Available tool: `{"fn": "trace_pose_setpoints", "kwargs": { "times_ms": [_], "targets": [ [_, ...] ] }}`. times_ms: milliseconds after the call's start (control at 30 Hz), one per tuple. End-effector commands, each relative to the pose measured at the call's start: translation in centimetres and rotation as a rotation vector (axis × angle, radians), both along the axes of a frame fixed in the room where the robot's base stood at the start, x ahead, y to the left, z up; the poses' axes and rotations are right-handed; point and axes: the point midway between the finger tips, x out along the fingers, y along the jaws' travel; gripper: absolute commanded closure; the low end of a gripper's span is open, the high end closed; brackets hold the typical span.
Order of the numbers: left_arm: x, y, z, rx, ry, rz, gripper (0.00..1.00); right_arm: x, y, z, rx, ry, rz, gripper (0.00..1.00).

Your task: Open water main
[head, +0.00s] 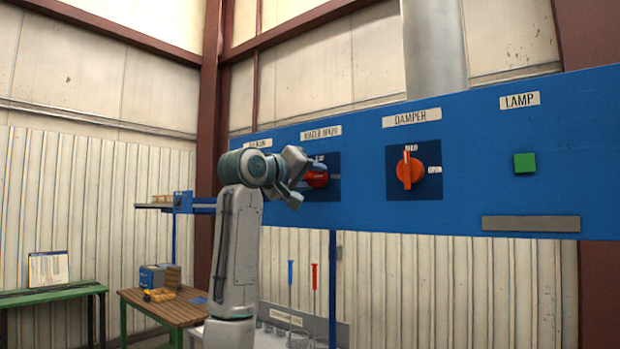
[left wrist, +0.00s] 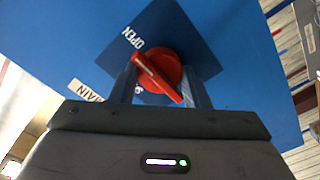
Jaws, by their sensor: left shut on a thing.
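The water main knob (head: 317,176) is a red rotary handle on a dark square plate, under the label "WATER MAIN", on the blue panel. My left gripper (head: 299,180) is at the knob from the left. In the left wrist view, my left gripper (left wrist: 160,92) has its two fingers on either side of the red knob (left wrist: 165,72) and is shut on it. The knob's bar slants there, one end lying between the word "OPEN" (left wrist: 132,38) and a second, partly hidden word. My right gripper is not in view.
Right of it on the blue panel (head: 470,150) are an orange damper knob (head: 412,170) and a green lamp button (head: 525,163). A label and control to the left are partly hidden by my arm. A wooden table (head: 160,307) and green bench (head: 50,295) stand lower left.

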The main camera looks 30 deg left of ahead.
Motion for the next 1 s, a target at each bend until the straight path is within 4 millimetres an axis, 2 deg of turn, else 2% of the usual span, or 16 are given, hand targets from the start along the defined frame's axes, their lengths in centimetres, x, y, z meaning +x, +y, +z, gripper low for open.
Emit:
{"fn": "trace_pose_setpoints", "kwargs": {
  "times_ms": [233,267,333,367,633,733,867,1000],
  "targets": [
    [0.2,-0.1,-0.5,0.001,0.011,-0.002,0.81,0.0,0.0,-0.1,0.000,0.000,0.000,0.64],
    [0.2,-0.1,-0.4,0.001,0.011,-0.002,0.52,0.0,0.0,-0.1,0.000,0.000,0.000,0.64],
    [0.1,0.0,-0.4,0.001,0.009,-0.002,0.38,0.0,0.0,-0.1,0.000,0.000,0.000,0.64],
    [0.1,0.0,-0.4,0.001,0.008,-0.001,0.36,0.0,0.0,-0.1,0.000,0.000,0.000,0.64],
    [0.0,0.0,-0.2,-0.001,0.004,-0.001,0.36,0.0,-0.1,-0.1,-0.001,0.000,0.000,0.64],
    [-0.7,0.0,-0.3,0.000,0.001,0.000,0.36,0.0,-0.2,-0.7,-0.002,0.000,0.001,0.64],
    [-2.7,0.2,-0.6,0.001,0.000,0.000,0.36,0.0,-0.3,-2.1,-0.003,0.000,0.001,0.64],
    [-5.6,0.5,-0.7,0.001,0.000,0.001,0.36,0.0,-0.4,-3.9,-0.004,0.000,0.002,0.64]
  ]
}}
